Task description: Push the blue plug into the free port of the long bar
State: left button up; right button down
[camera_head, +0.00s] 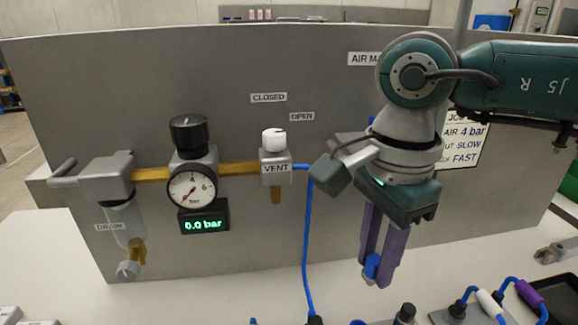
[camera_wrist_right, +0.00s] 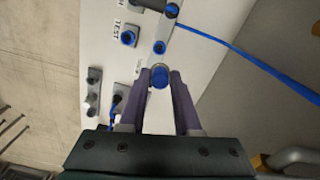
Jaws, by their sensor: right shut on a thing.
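My right gripper (camera_head: 376,275) has purple fingers pointing down and is shut on the blue plug (camera_head: 371,265). The blue plug also shows between the fingertips in the right wrist view (camera_wrist_right: 159,76). The grey long bar (camera_wrist_right: 168,32) runs up the picture beyond the fingertips in that view. A blue-ringed port (camera_wrist_right: 160,48) on it lies just ahead of the plug, apart from it. A black fitting with a blue hose sits farther along. In the head view the bar is cut off by the lower edge. My left gripper is not in view.
A grey panel carries a gauge (camera_head: 192,188), a display (camera_head: 204,217) reading 0.0 bar and a white VENT knob (camera_head: 274,140). A blue hose (camera_head: 306,245) hangs from the vent. Fittings with white and purple sleeves (camera_head: 529,293) stand at the lower right, beside a black tray.

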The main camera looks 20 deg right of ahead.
jog(key=shift+f, duration=0.25)
jog(key=shift+f+b, duration=0.25)
jog(key=shift+b, duration=0.05)
jog(key=shift+s+f+b, duration=0.1)
jog(key=shift+f+b, duration=0.45)
jog(key=shift+f, duration=0.2)
notch_tip(320, 180, down, 6)
jog(key=b, duration=0.5)
jog(key=shift+f, duration=0.15)
jog(key=shift+f+b, duration=0.4)
jog(key=shift+b, duration=0.05)
jog(key=shift+f+b, duration=0.1)
jog(key=shift+b, duration=0.2)
jog(key=shift+f+b, duration=0.45)
jog(key=shift+b, duration=0.1)
